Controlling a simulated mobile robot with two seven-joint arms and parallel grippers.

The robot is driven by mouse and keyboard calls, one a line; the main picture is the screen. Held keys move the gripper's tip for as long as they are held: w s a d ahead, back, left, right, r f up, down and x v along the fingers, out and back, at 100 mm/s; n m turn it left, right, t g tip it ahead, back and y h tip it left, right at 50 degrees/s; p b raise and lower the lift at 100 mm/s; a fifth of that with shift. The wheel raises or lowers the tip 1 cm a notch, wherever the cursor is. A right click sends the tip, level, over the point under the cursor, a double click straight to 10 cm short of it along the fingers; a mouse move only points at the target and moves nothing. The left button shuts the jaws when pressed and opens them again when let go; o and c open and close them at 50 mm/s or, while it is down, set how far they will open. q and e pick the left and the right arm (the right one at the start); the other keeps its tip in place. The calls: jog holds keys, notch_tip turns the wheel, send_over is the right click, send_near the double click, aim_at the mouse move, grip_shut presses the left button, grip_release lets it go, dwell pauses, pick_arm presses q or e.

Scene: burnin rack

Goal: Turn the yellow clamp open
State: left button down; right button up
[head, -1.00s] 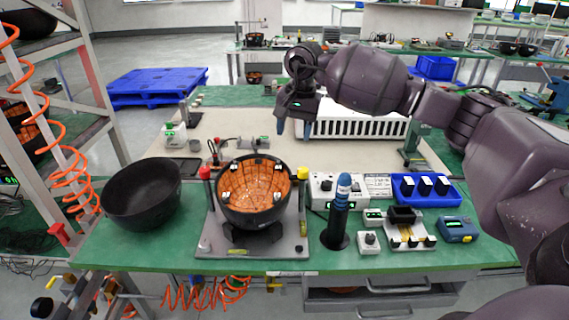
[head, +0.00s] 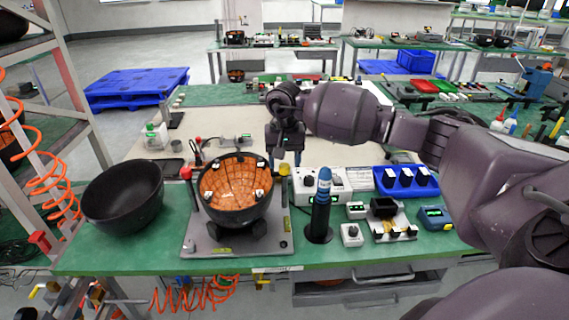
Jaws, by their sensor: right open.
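The yellow clamp (head: 284,170) stands at the right side of the fixture plate (head: 205,246), beside the black bowl with the orange tiled inside (head: 236,190). Its yellow top shows, with a dark post below it. My right gripper (head: 285,158) is open and points down, just above and behind the yellow top in the picture; I cannot tell whether they touch. A red clamp (head: 186,174) stands at the left side of the same plate. My left gripper is out of view.
An empty black bowl (head: 123,196) sits left of the fixture. A dark upright holder with a blue-banded tool (head: 322,205) stands close on the right. A white box with knobs (head: 305,185) and a blue tray (head: 405,182) lie farther right.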

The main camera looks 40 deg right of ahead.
jog(key=shift+f, duration=0.6)
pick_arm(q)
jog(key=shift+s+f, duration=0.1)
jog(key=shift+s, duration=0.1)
pick_arm(e)
jog(key=shift+f, duration=0.1)
jog(key=shift+c, duration=0.3)
jog(key=c, duration=0.9)
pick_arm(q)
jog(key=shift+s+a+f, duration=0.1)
